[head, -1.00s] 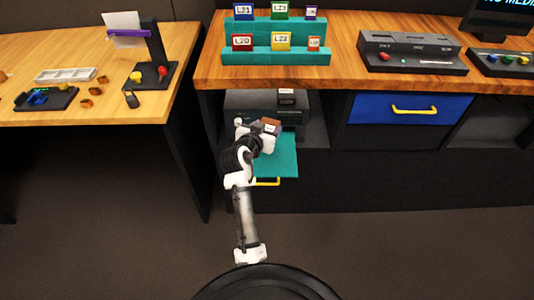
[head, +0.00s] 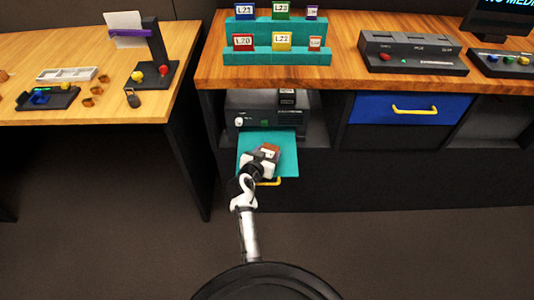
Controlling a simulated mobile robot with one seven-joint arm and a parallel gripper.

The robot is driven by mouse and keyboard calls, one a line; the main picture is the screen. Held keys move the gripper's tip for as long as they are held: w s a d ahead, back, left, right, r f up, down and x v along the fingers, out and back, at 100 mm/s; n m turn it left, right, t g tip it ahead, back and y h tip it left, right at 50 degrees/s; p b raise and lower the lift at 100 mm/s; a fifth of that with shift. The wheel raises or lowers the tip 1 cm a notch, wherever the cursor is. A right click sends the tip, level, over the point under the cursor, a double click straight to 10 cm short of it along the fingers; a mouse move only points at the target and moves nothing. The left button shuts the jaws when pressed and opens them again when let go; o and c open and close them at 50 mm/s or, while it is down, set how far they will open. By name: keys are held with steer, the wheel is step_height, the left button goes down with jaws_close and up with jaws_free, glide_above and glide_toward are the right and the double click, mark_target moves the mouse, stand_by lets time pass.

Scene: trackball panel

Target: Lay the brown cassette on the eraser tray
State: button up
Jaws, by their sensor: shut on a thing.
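The brown cassette (head: 271,148) is in the jaws of my gripper (head: 264,155), with a pale label facing up. My gripper is shut on it. Both are over the pulled-out teal tray (head: 288,168) with a yellow handle, which I take to be the eraser tray. The tray sticks out below the dark machine (head: 255,115) in the open cubby. I cannot tell whether the cassette touches the tray. My gripper and wrist cover part of the tray's middle and front.
A black cassette-like item (head: 287,97) sits on the machine. Above is the wooden counter (head: 345,60) with a teal rack (head: 275,57) of labelled cassettes. A blue drawer (head: 385,107) is at right. A wooden desk (head: 110,108) stands left. The floor in front is clear.

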steer(key=shift+f, duration=0.2)
steer(key=o, duration=1)
steer(key=shift+o, duration=0.2)
steer(key=shift+r, duration=0.25)
steer(key=shift+s+a, duration=0.15)
steer(key=shift+s, duration=0.2)
steer(key=b+v, duration=0.1)
steer(key=v, duration=1)
steer(key=shift+b, duration=0.3)
steer(key=shift+a+r, duration=0.15)
